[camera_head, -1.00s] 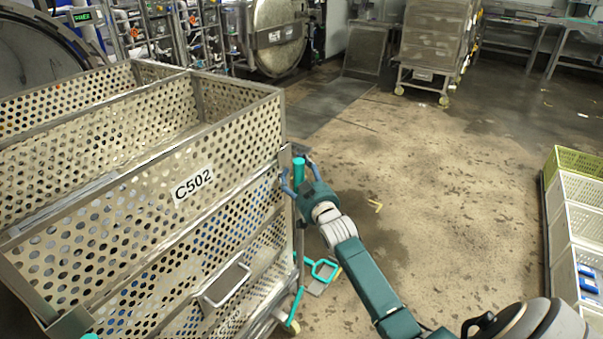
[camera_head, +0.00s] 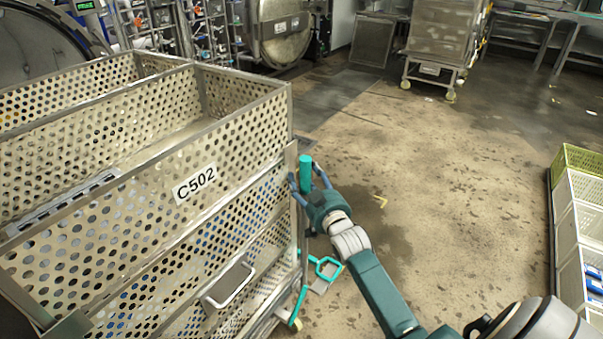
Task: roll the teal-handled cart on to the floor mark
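The perforated metal cart (camera_head: 150,200), labelled C502, fills the left of the head view. Its teal upright handle (camera_head: 305,172) stands at the cart's near right corner. My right gripper (camera_head: 306,174) is at this handle, with one blue finger on each side. The fingers look spread, with small gaps beside the handle; contact is not clear. My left gripper is out of view.
A teal-framed pedal (camera_head: 326,268) sits low at the cart's right end. Stacked crates (camera_head: 580,215) stand at the right edge. Another cart (camera_head: 435,50) stands at the back, near a round autoclave door (camera_head: 285,35). The floor between is clear.

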